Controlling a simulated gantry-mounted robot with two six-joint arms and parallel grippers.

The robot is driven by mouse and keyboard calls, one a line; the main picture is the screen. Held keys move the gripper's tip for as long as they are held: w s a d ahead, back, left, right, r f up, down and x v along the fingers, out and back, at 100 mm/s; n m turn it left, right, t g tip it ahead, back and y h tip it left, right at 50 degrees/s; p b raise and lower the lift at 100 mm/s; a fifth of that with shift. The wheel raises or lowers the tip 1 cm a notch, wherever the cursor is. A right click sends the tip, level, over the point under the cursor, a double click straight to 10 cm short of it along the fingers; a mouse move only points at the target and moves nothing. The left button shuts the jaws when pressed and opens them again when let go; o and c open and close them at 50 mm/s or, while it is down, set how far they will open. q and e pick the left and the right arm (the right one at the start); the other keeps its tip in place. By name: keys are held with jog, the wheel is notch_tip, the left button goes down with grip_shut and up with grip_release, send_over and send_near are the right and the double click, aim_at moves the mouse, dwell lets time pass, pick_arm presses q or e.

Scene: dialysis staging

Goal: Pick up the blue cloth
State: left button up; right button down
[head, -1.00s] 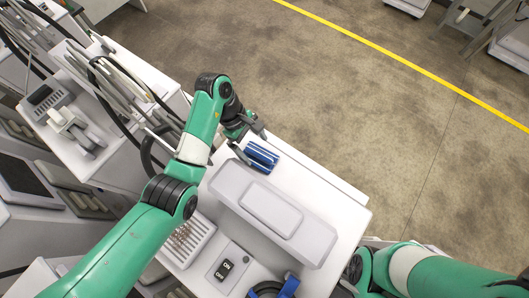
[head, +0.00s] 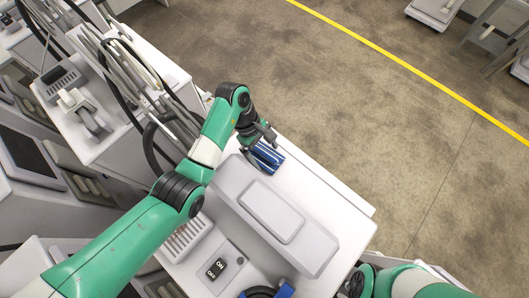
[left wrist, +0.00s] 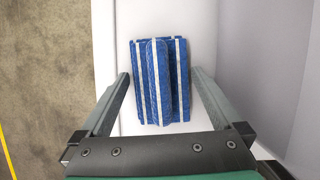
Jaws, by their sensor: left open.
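The blue cloth (head: 267,157), folded and with white stripes, lies on the white machine top near its far edge. In the left wrist view the cloth (left wrist: 160,80) lies flat, with its near end between the fingers. My left gripper (head: 259,150) is open and right over the cloth; in the left wrist view its fingers (left wrist: 160,92) stand on either side of the cloth, apart from it. My right arm (head: 410,282) shows at the bottom right; its gripper is not clearly visible.
A raised grey panel (head: 274,216) stands on the white top (head: 318,197) beside the cloth. An ON/OFF switch (head: 216,268) and a blue-and-black round part (head: 266,292) are nearer. Tubes and another machine (head: 104,140) are at left. Open floor lies beyond the far edge.

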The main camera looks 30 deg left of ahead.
pick_arm(q)
jog(key=c, duration=1.1)
